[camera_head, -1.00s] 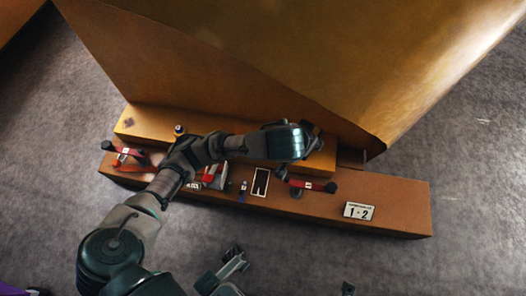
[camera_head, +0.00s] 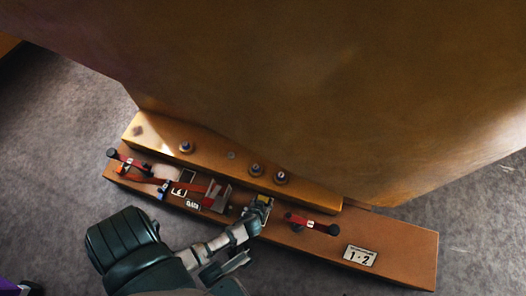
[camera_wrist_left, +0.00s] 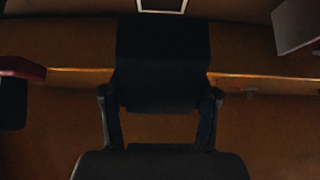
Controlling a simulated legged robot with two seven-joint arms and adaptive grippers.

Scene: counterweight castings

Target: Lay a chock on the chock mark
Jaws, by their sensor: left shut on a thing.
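My left gripper (camera_head: 262,204) is low over the orange ledge (camera_head: 400,262), between the grey-and-red holder and the right red-handled clamp. In the left wrist view its fingers (camera_wrist_left: 160,110) are shut on a dark block, the chock (camera_wrist_left: 163,65). The chock is in shadow, and I cannot tell whether it touches the ledge. A pale-outlined rectangle, likely the chock mark (camera_wrist_left: 161,6), shows just past the chock's far end. Another pale-outlined rectangle (camera_head: 184,178) lies further left on the ledge. A grey jointed part below my left wrist may be my right gripper (camera_head: 228,266); its jaws are unclear.
A huge orange casting (camera_head: 330,90) rises behind the ledge. Red-handled clamps stand at the left (camera_head: 126,162) and right (camera_head: 312,224). The grey-and-red holder (camera_head: 216,197) is close on the left. A "1-2" plate (camera_head: 360,255) lies at the right, with bare ledge around it.

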